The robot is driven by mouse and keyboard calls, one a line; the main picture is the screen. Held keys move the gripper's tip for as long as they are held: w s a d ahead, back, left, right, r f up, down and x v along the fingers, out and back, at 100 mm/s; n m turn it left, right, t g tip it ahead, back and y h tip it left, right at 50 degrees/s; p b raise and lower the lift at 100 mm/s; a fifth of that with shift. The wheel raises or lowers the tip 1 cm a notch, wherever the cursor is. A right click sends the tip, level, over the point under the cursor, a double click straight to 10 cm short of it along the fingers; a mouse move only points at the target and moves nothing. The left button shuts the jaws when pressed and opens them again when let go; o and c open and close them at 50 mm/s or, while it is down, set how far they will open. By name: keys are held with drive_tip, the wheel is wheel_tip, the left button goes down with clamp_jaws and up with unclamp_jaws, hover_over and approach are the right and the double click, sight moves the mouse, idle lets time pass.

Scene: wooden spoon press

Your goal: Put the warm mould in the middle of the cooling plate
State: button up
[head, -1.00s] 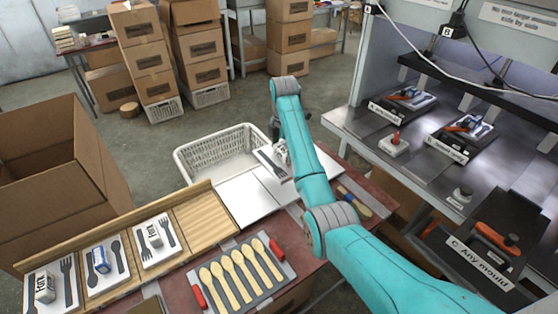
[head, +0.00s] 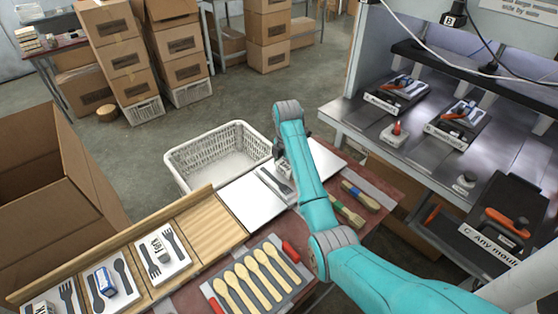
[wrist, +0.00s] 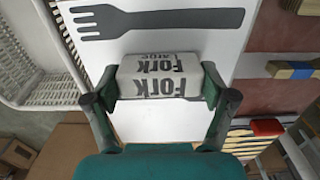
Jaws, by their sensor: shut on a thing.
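The mould (head: 271,184) is a white plate with a dark fork shape and a white block marked "Fork" (wrist: 158,76). My gripper (wrist: 160,85) is shut on that block, one finger on each side. In the head view my gripper (head: 281,160) and part of the mould are partly hidden by my arm. The mould is at the white cooling plate (head: 243,207), around its middle along its length. White plate shows on both sides of it. I cannot tell whether the mould touches the plate.
A wooden rack (head: 212,226) to the left holds similar moulds and has an empty bay beside the plate. A white basket (head: 190,172) stands behind. Wooden spoons (head: 262,272) lie on a grey mat in front. Brushes (head: 360,195) lie to the right. The press bench (head: 420,150) is further right.

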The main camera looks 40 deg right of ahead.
idle(0.3)
drive_tip(key=o, duration=1.7)
drive_tip(key=shift+f, duration=0.1)
